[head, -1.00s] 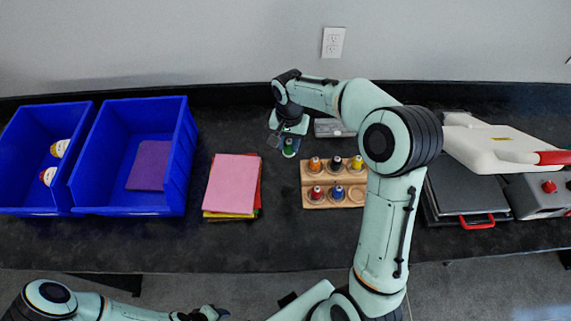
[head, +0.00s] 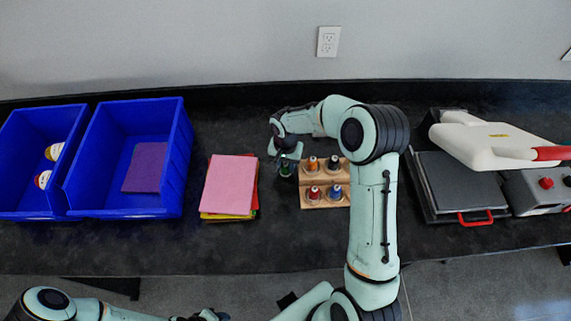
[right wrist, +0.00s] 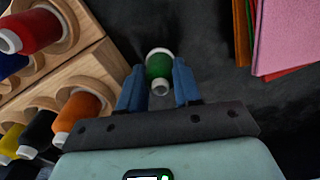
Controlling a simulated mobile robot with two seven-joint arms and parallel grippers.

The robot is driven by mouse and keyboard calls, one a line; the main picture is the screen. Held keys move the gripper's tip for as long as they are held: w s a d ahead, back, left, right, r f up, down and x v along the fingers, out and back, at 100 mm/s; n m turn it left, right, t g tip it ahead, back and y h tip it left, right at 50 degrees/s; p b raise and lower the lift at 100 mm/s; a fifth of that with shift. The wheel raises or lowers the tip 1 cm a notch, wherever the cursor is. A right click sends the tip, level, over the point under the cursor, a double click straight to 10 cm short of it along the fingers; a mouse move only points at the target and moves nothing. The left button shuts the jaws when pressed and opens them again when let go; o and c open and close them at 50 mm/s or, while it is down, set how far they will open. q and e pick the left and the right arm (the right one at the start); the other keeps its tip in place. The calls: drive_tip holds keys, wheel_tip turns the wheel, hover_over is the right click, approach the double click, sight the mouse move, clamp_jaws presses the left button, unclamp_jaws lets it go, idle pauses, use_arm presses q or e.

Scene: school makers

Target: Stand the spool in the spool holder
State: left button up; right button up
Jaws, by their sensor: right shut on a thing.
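The green spool (head: 286,168) is between the fingers of my right gripper (head: 287,158), just left of the wooden spool holder (head: 324,181). In the right wrist view the green spool (right wrist: 158,66) sits between the two blue fingers of the right gripper (right wrist: 157,80), which is shut on it. The holder (right wrist: 92,66) is to its left there, apart from the spool, with red, orange, black, yellow and blue spools in it. My arm hides the holder's right part in the head view. My left gripper (head: 210,314) is at the bottom edge, its fingers unclear.
A stack of coloured sheets (head: 230,186) lies left of the spool. Two blue bins (head: 125,204) stand further left, holding a purple piece and white-capped bottles. A heat press (head: 462,180) stands at the right. Dark bench shows between the sheets and the holder.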

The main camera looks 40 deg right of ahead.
drive_tip(key=shift+f, duration=0.25)
drive_tip(key=o, duration=0.7)
drive_tip(key=shift+o, duration=0.2)
drive_tip(key=shift+r, duration=0.1)
